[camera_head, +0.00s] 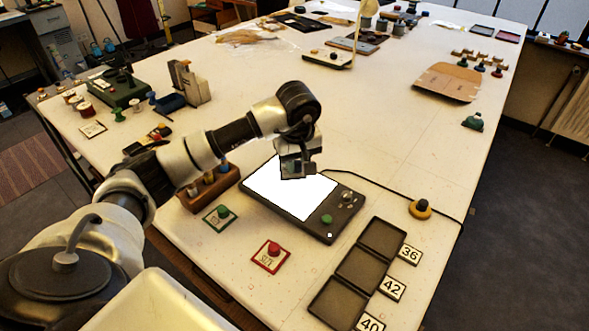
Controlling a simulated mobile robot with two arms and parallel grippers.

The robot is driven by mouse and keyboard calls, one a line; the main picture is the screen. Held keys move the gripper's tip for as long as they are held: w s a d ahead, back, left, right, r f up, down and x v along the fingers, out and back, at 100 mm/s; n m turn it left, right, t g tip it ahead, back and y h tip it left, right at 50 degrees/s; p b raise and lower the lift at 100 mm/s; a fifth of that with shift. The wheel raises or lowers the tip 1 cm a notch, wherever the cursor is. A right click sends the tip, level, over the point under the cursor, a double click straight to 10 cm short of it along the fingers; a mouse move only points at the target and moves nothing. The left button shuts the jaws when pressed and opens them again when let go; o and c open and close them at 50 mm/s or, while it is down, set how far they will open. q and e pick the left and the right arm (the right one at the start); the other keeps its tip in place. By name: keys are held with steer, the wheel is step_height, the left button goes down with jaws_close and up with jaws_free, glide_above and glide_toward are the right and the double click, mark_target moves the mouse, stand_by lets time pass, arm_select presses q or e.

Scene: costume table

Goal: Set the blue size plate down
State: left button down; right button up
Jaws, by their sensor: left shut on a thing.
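My left gripper (297,172) is shut and hangs over the lit white screen of the flat grey light pad (333,226). It holds the blue size plate, which is almost wholly hidden; only a dark edge shows under the fingers, and I cannot tell if it touches the pad. A green-edged plate with a green knob (220,216) lies left of the pad. A red-edged size plate with a red knob (271,256) lies in front of it. My right gripper is not in view.
Three dark trays (360,270) stand in a row at front right, beside number cards 36 (410,254), 42 (393,288) and 40 (370,323). A yellow-and-black knob (420,209) is near the right edge. A wooden rack (209,190) stands left of the pad. The table's middle is clear.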

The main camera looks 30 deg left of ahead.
mark_target(295, 184)
arm_select(q)
steer(key=shift+a+f, duration=0.15)
steer(key=shift+a, duration=0.2)
steer(key=shift+a+f, duration=0.1)
steer(key=shift+f, duration=0.2)
step_height(295, 184, down, 2)
steer(key=shift+f+p, duration=0.25)
steer(key=shift+p, duration=0.35)
steer(key=shift+f, duration=0.55)
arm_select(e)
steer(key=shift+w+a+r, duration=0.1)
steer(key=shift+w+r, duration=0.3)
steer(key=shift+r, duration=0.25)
arm_select(q)
steer(key=c, duration=1.4)
jaws_free()
steer(key=shift+f, duration=0.15)
steer(key=o, duration=0.5)
